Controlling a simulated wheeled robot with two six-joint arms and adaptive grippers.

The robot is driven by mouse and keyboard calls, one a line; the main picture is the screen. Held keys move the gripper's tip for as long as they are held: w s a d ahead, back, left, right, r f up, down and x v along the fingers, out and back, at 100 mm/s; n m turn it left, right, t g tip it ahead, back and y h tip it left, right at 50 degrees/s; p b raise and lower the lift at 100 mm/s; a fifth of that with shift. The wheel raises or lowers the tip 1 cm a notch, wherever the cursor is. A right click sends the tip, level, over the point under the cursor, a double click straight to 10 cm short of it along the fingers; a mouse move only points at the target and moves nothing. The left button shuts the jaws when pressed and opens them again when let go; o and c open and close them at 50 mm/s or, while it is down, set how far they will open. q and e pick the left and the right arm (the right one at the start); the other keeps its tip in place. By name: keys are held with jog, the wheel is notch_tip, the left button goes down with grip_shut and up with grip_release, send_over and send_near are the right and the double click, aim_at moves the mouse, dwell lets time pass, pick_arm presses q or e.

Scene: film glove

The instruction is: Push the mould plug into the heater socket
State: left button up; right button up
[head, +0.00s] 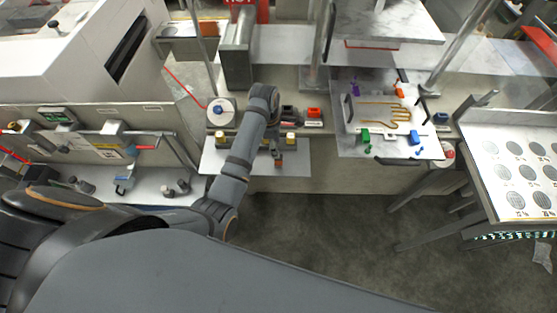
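One grey arm of mine rises from the lower left and bends at its top, taken as my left arm. Its gripper (278,154) seems to hang beyond the bend, over the white shelf. It is small and dark, so I cannot tell whether it is open or shut. A small brown-orange piece (279,163) shows at its tip; I cannot tell if it is held. A black block (287,112) and a red block (313,113) sit just behind. I cannot make out for certain which part is the mould plug or the heater socket. My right gripper is not in view.
A plate with a hand-shaped orange outline (385,108) and coloured clamps lies to the right. A round white fitting (221,111) with a blue centre meets a red cable. The white shelf (216,161) has yellow pieces. A table with dark discs (508,160) stands right.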

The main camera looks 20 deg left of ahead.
aim_at(278, 160)
pick_arm(q)
jog(key=f, duration=0.3)
jog(key=shift+d+f, duration=0.25)
jog(key=shift+f, duration=0.1)
jog(key=shift+f+p, duration=0.15)
jog(key=shift+p, duration=0.2)
jog(key=f, duration=0.2)
jog(key=f+p, duration=0.1)
jog(key=f, duration=0.1)
jog(key=shift+s+d, duration=0.15)
jog(key=shift+d, duration=0.1)
jog(key=shift+f, duration=0.4)
grip_shut()
